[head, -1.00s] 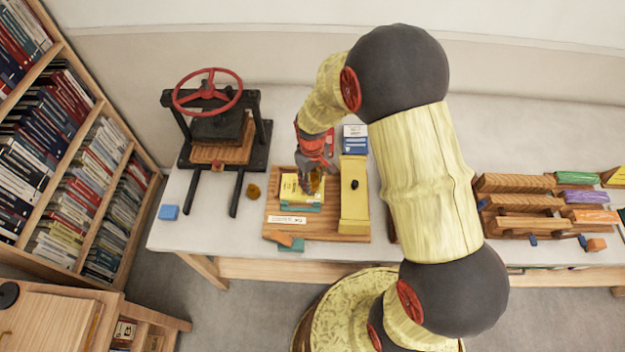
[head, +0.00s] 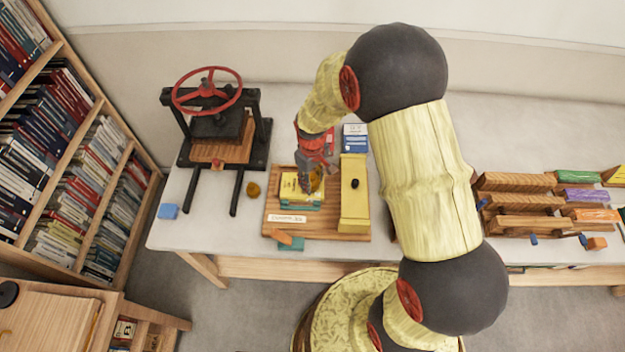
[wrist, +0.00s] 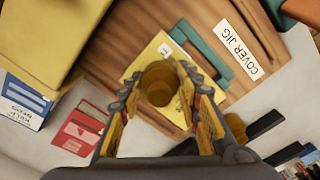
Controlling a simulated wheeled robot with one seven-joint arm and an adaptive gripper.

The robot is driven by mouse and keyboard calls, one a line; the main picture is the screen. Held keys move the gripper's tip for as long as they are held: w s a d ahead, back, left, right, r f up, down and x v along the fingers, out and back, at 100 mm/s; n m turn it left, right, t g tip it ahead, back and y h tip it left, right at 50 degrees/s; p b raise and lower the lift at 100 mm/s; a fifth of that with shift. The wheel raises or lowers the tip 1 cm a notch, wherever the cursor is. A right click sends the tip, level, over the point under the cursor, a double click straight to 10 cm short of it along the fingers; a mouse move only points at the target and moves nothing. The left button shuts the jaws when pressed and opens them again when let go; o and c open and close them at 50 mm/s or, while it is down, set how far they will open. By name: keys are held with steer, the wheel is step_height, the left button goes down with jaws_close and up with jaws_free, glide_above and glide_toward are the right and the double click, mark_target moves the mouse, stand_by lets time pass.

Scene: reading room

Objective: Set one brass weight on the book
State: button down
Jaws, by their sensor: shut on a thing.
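A yellow book (head: 289,186) lies on a teal piece (head: 298,207) on the wooden cover jig (head: 345,237). My gripper (head: 308,190) is over the book, pointing down. In the wrist view its fingers (wrist: 156,92) are closed around a round brass weight (wrist: 160,83), which appears over the yellow book (wrist: 150,52). I cannot tell whether the weight touches the book. A second brass weight (head: 253,190) stands on the table left of the jig, and partly shows in the wrist view (wrist: 237,127).
A yellow block with a black knob (head: 354,205) stands on the jig's right side. A black press with a red wheel (head: 208,92) is at the left. Wooden racks (head: 520,205) stand at the right.

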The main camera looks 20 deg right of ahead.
steer(key=shift+f, duration=0.1)
stand_by(0.4)
steer(key=c, duration=1.2)
jaws_free()
steer(key=shift+f, duration=0.1)
steer(key=shift+r+p, duration=3.05)
steer(key=shift+r, duration=1.5)
